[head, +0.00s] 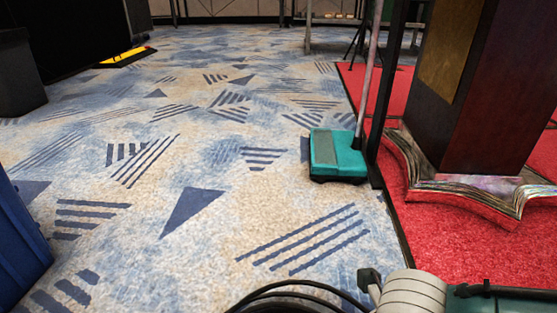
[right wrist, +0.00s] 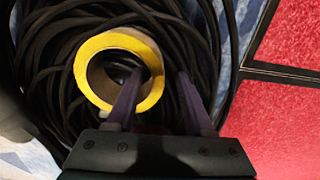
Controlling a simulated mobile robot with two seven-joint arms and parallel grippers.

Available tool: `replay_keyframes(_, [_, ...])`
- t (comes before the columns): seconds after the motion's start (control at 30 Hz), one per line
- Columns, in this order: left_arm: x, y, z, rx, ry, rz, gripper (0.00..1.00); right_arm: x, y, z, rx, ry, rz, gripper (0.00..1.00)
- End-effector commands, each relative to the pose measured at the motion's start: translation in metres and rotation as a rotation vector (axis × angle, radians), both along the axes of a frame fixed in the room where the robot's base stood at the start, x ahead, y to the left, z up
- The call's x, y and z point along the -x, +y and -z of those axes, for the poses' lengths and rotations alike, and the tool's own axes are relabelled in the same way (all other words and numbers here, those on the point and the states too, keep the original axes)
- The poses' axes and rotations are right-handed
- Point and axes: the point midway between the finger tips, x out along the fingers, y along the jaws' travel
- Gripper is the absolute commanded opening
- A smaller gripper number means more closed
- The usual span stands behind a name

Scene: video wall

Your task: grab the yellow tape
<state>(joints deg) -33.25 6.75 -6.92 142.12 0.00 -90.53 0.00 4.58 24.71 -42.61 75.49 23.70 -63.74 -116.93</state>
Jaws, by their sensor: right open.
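The yellow tape (right wrist: 118,39) is a roll lying on a coil of black cable (right wrist: 48,50) in the right wrist view. My right gripper (right wrist: 160,77) is open. Its left finger overlaps the hole of the roll and its right finger is outside the roll, over the cable. The right wall of the roll shows between the two fingers. I cannot tell how deep the fingertips reach or whether they touch the tape. In the head view the roll is not visible; part of the black cable (head: 290,292) shows at the bottom edge. My left gripper is not in view.
Red carpet (head: 440,245) lies on the right, also in the right wrist view (right wrist: 285,110). A dark lectern-like stand (head: 490,85) and a teal floor sweeper (head: 338,155) stand there. A blue object (head: 20,245) is at the left edge. The patterned carpet between is clear.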

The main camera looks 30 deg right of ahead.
Motion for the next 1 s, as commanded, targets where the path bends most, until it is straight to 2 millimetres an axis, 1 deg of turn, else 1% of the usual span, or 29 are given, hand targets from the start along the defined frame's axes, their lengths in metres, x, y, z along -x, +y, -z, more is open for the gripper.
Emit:
replay_keyframes(0.03, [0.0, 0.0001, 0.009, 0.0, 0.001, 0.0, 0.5, -0.0001, 0.0002, 0.009, -0.001, 0.0, 0.0, 0.53])
replay_keyframes(0.27, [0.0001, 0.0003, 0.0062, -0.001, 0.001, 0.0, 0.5, -0.0004, 0.0, 0.0062, 0.0, -0.001, 0.0, 0.53])
replay_keyframes(0.73, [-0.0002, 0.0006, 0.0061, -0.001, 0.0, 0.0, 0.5, -0.0003, -0.0002, 0.0062, 0.0, -0.001, 0.0, 0.01])
replay_keyframes(1.0, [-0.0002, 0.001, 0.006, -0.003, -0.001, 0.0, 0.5, -0.0003, -0.0002, 0.0063, 0.0, -0.001, 0.0, 0.0])
